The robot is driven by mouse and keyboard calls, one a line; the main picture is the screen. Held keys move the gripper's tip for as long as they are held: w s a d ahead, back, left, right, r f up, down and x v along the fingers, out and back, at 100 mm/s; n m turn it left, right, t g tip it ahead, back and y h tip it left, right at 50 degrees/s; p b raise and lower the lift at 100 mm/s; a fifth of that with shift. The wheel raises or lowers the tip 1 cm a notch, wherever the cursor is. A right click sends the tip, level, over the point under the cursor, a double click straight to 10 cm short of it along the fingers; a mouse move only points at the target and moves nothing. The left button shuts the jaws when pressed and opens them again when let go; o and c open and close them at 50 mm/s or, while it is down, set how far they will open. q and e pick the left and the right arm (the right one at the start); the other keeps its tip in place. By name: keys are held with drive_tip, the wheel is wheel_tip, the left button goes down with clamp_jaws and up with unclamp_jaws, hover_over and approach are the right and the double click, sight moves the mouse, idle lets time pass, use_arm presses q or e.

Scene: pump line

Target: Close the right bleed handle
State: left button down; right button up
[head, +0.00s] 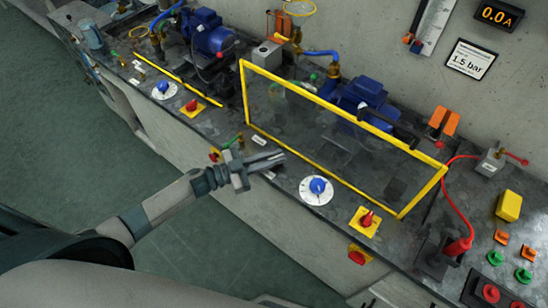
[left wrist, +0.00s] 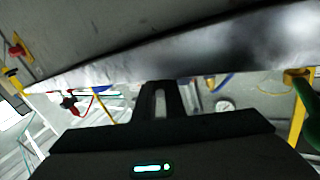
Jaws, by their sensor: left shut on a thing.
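My left gripper (head: 268,161) is at the front edge of the bench, in front of the yellow-framed clear guard. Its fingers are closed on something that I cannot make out. In the left wrist view the fingers (left wrist: 160,100) are close together. A small green handle on a brass fitting (head: 232,141) shows just behind the gripper, partly hidden by it; it looks like the right bleed handle. I cannot tell whether the gripper touches it. A blurred green shape (left wrist: 307,112) is at the right edge of the left wrist view. My right gripper is not in view.
The yellow-framed guard (head: 303,163) stands right behind the gripper. A blue knob on a white dial (head: 317,187) and a red switch on a yellow plate (head: 366,220) are to the right. Blue pumps (head: 211,36) stand behind. The green floor (head: 190,235) in front is clear.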

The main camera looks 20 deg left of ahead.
use_arm(q)
drive_tip(key=c, duration=1.8)
unclamp_jaws()
drive_tip(key=shift+b+v, duration=2.55)
drive_tip(key=shift+v, duration=6.2)
drive_tip(key=c, duration=0.3)
